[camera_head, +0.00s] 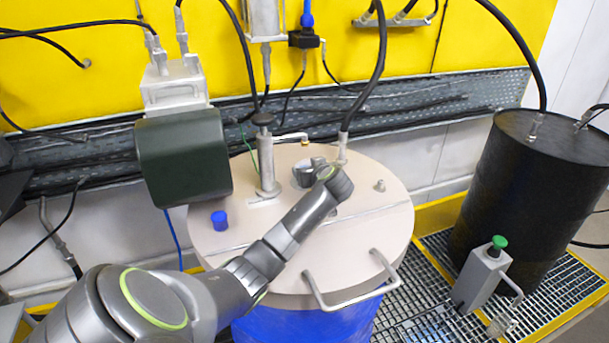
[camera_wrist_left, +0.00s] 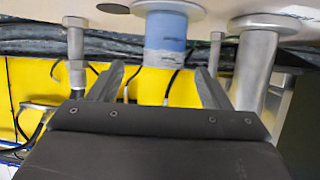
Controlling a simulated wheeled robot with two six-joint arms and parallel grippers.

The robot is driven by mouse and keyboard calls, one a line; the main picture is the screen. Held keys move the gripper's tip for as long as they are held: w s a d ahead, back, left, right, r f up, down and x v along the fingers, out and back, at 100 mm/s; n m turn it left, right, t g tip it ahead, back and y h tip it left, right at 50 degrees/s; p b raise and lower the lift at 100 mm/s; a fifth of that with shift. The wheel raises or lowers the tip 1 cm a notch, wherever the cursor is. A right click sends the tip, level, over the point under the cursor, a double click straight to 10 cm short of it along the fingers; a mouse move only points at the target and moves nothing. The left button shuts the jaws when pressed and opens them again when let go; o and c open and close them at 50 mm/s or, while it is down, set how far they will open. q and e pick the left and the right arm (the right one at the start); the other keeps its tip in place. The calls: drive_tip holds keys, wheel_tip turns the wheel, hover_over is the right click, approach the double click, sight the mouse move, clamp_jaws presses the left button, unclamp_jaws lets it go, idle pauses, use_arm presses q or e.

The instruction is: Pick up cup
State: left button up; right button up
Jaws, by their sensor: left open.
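A small blue cup-like piece (camera_head: 219,219) stands upright on the left part of the beige drum lid (camera_head: 250,239). My left arm reaches over the lid from the lower left, and its gripper end (camera_head: 318,174) is at the lid's middle, well to the right of the blue piece. My right gripper is not in view.
A metal post with a black knob (camera_head: 265,150) and a green motor housing (camera_head: 184,155) stand left of the gripper. A lid handle (camera_head: 350,298) is at the front. A black drum (camera_head: 530,190) and a green-button box (camera_head: 483,275) are at the right.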

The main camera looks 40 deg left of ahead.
sight(303, 164)
use_arm(q)
drive_tip(key=shift+s+b+x, duration=0.2)
drive_tip(key=shift+b+x, duration=0.1)
drive_tip(key=shift+x, duration=2.45)
drive_tip(key=shift+a, duration=0.15)
drive_tip(key=shift+r, duration=0.1)
drive_tip(key=c, duration=1.1)
drive_tip(key=shift+c, duration=0.3)
drive_tip(key=shift+r, duration=0.1)
